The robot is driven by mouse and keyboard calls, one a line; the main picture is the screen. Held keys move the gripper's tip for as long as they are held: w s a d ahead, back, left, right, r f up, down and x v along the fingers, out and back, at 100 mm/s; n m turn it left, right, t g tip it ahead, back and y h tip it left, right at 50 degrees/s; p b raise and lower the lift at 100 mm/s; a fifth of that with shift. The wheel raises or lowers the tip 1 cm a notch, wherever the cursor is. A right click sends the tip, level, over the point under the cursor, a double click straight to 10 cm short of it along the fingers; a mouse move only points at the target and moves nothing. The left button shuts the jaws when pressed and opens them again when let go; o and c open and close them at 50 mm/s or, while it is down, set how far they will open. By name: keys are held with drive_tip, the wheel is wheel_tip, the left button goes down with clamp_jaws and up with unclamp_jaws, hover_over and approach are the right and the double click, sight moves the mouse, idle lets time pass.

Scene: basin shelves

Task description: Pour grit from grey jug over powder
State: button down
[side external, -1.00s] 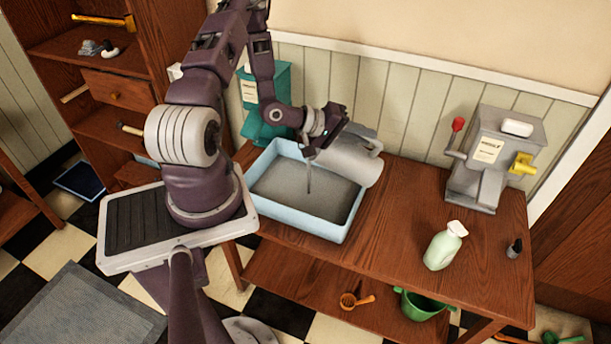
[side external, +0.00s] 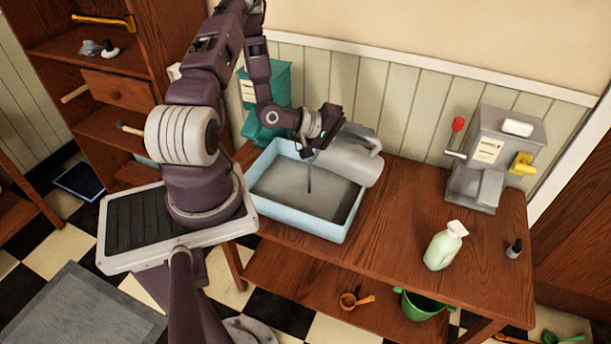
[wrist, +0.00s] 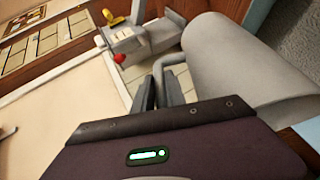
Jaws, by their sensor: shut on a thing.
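The grey jug (side external: 347,158) is tipped far over above the right part of a light blue basin (side external: 345,232). A thin dark stream (side external: 309,178) falls from its mouth into the basin. Grey material (side external: 300,192) covers the basin floor; I cannot tell powder from grit in it. My gripper (side external: 325,122) is shut on the jug. In the wrist view the jug (wrist: 240,70) lies to the right of my gripper (wrist: 160,90), whose fingers are at its handle. The inside of the jug is hidden.
A grey dispenser (side external: 488,155) with a red-knobbed lever stands at the right of the wooden table (side external: 400,215). A pale green spray bottle (side external: 443,247) and a small dark bottle (side external: 514,248) stand near the front right. A teal machine (side external: 268,105) is behind the basin.

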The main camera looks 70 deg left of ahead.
drive_tip(key=shift+s+a+r+t, duration=0.1)
drive_tip(key=shift+s+a+t, duration=0.1)
drive_tip(key=shift+t, duration=0.1)
idle(1.3)
drive_tip(key=shift+w+d+r+m+g, duration=0.3)
drive_tip(key=shift+w+d+g, duration=0.45)
drive_tip(key=shift+g, duration=0.25)
drive_tip(key=shift+a+g+y, duration=0.15)
drive_tip(key=shift+g+y, duration=0.15)
drive_tip(key=shift+y, duration=0.1)
drive_tip(key=w+d+f+m+g+y, duration=0.2)
drive_tip(key=w+d+f+g+y, duration=0.1)
drive_tip(key=w+f+g+y, duration=0.2)
drive_tip(key=shift+w+d+f+g+y, duration=0.2)
drive_tip(key=shift+d+f+g+y, duration=0.15)
drive_tip(key=shift+f+g, duration=1.1)
drive_tip(key=shift+r+g, duration=0.35)
drive_tip(key=shift+g, duration=0.1)
